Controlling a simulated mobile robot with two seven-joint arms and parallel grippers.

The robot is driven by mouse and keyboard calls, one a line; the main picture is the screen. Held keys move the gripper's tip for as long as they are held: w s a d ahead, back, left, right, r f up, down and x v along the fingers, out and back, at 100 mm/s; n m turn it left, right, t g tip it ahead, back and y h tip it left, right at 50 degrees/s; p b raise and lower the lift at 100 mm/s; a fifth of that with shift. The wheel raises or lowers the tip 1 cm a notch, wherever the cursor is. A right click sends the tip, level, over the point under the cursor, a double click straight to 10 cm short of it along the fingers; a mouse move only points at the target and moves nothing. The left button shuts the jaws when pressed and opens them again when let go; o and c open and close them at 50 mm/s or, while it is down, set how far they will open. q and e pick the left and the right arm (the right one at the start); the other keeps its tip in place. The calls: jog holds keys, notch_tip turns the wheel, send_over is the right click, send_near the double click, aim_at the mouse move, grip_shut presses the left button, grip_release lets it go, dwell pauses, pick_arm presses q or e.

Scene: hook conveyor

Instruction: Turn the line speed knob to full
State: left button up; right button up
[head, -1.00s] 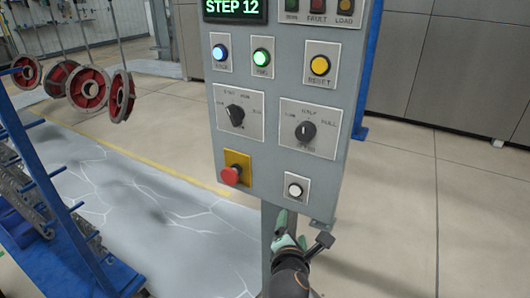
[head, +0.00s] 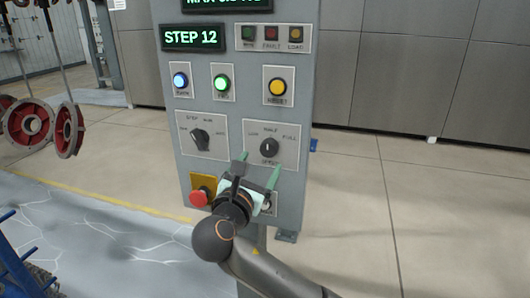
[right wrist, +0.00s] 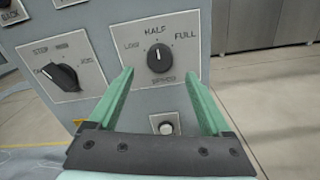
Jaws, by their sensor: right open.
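The line speed knob (head: 269,147) is a round black knob on a light plate marked LOW, HALF and FULL, on the grey control panel (head: 235,115). It also shows in the right wrist view (right wrist: 159,58), its white mark pointing up at HALF; FULL is to its upper right. My right gripper (head: 258,167) is open and empty, just below the knob. In the right wrist view its green fingers (right wrist: 158,74) spread to either side below the knob, apart from it. My left gripper is out of view.
A black selector knob (head: 200,139) sits left of the speed knob. A red emergency button (head: 200,197) and a white button (right wrist: 166,127) are below. Lit blue (head: 180,81), green (head: 222,83) and yellow (head: 277,87) buttons are above. Red wheels (head: 30,122) hang at left.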

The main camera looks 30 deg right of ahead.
aim_at(265, 152)
jog(key=x, duration=0.5)
jog(key=shift+w+d+p, duration=0.3)
jog(key=shift+c, duration=0.4)
grip_shut()
jog(key=shift+m, duration=0.3)
jog(key=m, duration=0.5)
jog(key=shift+a, duration=0.15)
jog(key=m+b, duration=0.1)
jog(key=m, duration=0.5)
jog(key=shift+w, duration=0.1)
dwell(0.3)
